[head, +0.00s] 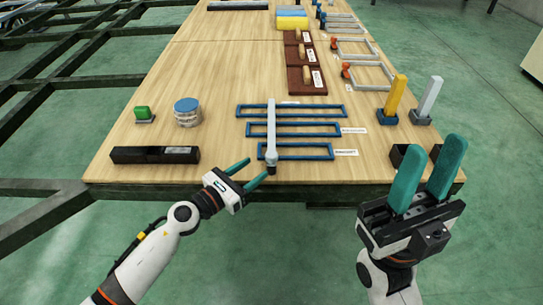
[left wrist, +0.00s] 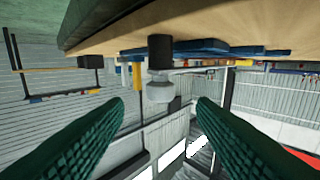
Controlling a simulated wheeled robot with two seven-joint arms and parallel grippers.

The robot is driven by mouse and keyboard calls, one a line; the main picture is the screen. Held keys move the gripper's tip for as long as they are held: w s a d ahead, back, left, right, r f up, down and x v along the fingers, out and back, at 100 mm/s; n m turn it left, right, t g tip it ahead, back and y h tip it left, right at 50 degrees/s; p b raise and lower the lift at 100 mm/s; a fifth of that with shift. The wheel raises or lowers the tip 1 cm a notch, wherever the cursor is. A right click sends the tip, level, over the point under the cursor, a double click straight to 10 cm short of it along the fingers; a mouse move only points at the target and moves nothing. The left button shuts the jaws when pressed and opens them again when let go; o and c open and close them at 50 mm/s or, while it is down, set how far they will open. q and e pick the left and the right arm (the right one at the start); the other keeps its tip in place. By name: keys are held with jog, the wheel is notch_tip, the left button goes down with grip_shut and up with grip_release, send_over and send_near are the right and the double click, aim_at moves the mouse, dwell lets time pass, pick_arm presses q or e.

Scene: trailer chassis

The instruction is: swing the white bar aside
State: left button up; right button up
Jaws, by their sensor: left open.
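The white bar (head: 271,125) lies lengthwise over the blue rectangular frames (head: 293,129) near the table's front edge. Its near end has a rounded grey-white piece and a dark tip. In the left wrist view the pale bar end (left wrist: 160,91) and its dark cylinder (left wrist: 160,52) appear ahead, between the lines of the two fingers. My left gripper (head: 247,174) is open and empty, with its green fingers just left of the bar's near end and apart from it. My right gripper (head: 432,146) is raised at the right front, its green fingers apart with nothing between them.
A black block (head: 155,155), a green button (head: 143,113) and a blue-lidded jar (head: 187,112) stand on the left. Yellow (head: 395,97) and white (head: 429,97) levers stand on the right. Brown boards with wooden handles (head: 305,62) lie farther back.

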aim_at(267, 160)
pick_arm(q)
jog(key=b+x, duration=0.1)
jog(key=x, duration=0.6)
jog(key=shift+w+d+f, duration=0.1)
jog(key=shift+w+d, duration=0.2)
jog(key=shift+w, duration=0.05)
jog(key=shift+c, duration=0.3)
grip_shut()
